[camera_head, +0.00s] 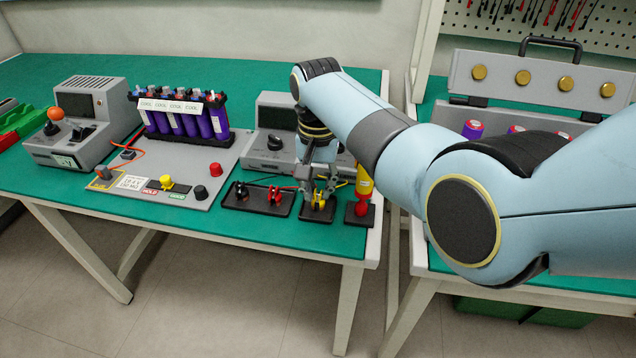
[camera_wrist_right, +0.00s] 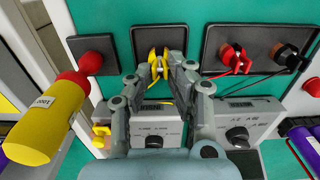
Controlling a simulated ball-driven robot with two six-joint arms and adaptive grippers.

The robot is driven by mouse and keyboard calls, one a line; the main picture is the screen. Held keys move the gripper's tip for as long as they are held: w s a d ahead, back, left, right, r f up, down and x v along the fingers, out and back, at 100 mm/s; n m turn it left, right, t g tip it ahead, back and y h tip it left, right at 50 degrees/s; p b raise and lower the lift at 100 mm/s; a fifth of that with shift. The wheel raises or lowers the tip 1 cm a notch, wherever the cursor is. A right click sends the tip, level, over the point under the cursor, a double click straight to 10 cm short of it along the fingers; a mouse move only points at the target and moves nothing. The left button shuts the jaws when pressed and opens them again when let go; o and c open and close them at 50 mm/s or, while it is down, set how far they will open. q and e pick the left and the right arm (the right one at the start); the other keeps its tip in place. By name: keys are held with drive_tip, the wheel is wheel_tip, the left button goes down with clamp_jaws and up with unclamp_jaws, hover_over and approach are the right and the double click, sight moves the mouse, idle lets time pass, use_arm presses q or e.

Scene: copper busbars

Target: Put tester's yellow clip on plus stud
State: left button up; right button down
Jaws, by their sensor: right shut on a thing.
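The yellow clip (camera_wrist_right: 154,58) sits at a black pad (camera_wrist_right: 137,40) in the right wrist view. My right gripper (camera_wrist_right: 159,68) is shut on it, pointing down at the pad. In the head view this gripper (camera_head: 318,193) hides much of the clip (camera_head: 319,205). The grey tester (camera_head: 262,158) with a dark dial stands just behind, partly hidden by my arm. A thin yellow lead runs near the clip toward it. A board carries a copper-coloured post (camera_head: 103,172), a yellow knob (camera_head: 166,181) and a red one (camera_head: 215,169); I cannot tell which is the plus stud. My left gripper is out of view.
A red clip (camera_wrist_right: 238,60) lies on a neighbouring black pad. A yellow tool with a red end (camera_head: 364,185) stands on its own pad to the right. Purple cells in a black rack (camera_head: 160,134) rise behind the board. The table's front edge is close.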

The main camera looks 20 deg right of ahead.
drive_tip(key=shift+f, duration=0.35)
idle(0.4)
drive_tip(key=c, duration=1.1)
unclamp_jaws()
drive_tip(key=shift+c, duration=0.2)
wheel_tip(320, 180, up, 6)
drive_tip(key=p, duration=0.6)
drive_tip(key=shift+r+p, duration=0.1)
drive_tip(key=shift+p, duration=0.2)
